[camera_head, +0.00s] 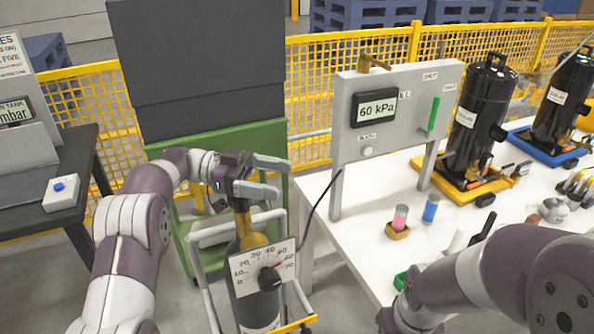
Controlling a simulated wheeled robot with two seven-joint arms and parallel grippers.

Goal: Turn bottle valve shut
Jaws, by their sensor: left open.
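A dark gas bottle (249,305) with a brass-yellow shoulder stands upright in a grey-framed trolley at the lower middle. A white dial plate (246,268) marked 0 to 70 is on its front, with a black knob (269,279) and a red pointer near the upper numbers. My left gripper (281,178) is open above the bottle's neck, its two grey fingers pointing right. The gripper and its wrist hide the top of the bottle, so the valve and any contact with it cannot be made out. My right arm crosses the lower right; its gripper is out of view.
A gauge panel (349,125) reading 60 kPa stands on the white table (345,240), right of the bottle. A black hose (312,216) runs near the trolley. Black compressors (478,125) stand farther right. A green cabinet frame (225,146) is behind my left gripper.

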